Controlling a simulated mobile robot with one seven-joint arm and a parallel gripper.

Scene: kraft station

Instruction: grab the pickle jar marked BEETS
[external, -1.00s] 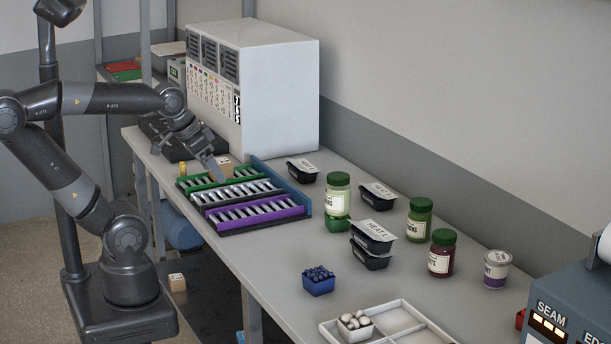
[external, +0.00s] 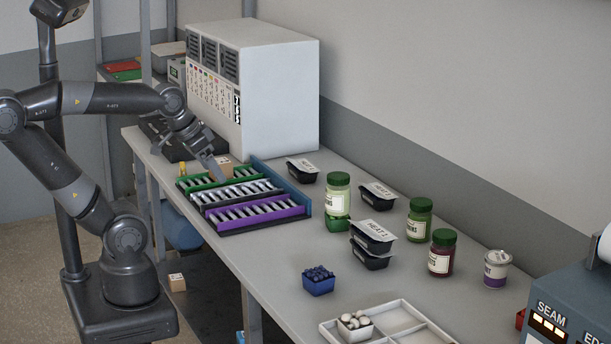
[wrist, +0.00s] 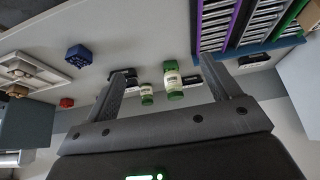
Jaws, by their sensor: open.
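Three jars with green lids stand on the bench at the right. One holds dark red contents and a pale label (external: 440,257); its lettering is too small to read. A green jar (external: 419,220) stands just behind it, and a pale-filled jar (external: 338,196) stands further left on a green base. My gripper (external: 217,169) is open and empty near the striped trays, far left of the jars. In the wrist view my gripper (wrist: 163,72) shows with its fingers apart; two green-lidded jars are seen between them at a distance. I cannot make out the dark red jar there.
Black tubs marked HEAT (external: 371,236) stand beside the jars. A blue berry bowl (external: 318,284) and white divided tray (external: 398,318) lie nearer. Striped trays (external: 262,226) and a white cabinet (external: 285,95) are left.

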